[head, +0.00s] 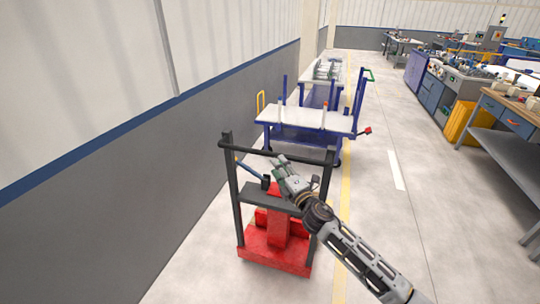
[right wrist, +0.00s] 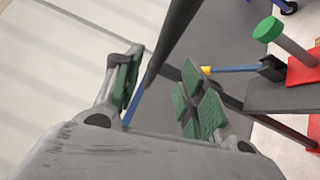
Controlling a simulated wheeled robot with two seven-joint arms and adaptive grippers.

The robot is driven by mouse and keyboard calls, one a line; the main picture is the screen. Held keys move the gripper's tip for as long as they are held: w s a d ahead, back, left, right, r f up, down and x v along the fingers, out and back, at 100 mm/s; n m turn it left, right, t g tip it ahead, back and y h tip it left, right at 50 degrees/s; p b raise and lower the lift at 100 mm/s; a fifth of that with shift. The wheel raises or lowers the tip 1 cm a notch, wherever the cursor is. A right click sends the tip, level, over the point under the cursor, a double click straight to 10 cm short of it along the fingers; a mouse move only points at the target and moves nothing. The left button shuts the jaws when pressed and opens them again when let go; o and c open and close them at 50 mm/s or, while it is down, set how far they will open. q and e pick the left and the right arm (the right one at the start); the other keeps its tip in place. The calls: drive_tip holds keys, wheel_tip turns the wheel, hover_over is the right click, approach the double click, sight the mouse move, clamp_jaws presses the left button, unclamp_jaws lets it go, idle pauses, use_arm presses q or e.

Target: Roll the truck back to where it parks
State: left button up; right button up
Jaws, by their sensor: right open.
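The truck (head: 275,254) has a red base, black uprights, a dark shelf and a black top handle bar (head: 262,149). It stands on the floor beside the grey wall. My right gripper (head: 281,162) is at the handle bar, above the shelf. In the right wrist view, the fingers of the right gripper (right wrist: 163,92) are open, with green pads. The dark handle bar (right wrist: 177,40) runs into the gap between them; I cannot tell whether it touches a pad. My left gripper is not in view.
A blue cart (head: 310,118) with a pale top stands just beyond the truck, and another loaded cart (head: 327,68) behind it. The wall (head: 100,170) is close on the left. A yellow floor line (head: 346,190) runs beside the truck. Workbenches (head: 510,150) stand right; the aisle between is clear.

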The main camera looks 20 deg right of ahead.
sight(270, 155)
drive_tip(key=shift+x, duration=3.75)
drive_tip(key=shift+c, duration=0.5)
clamp_jaws()
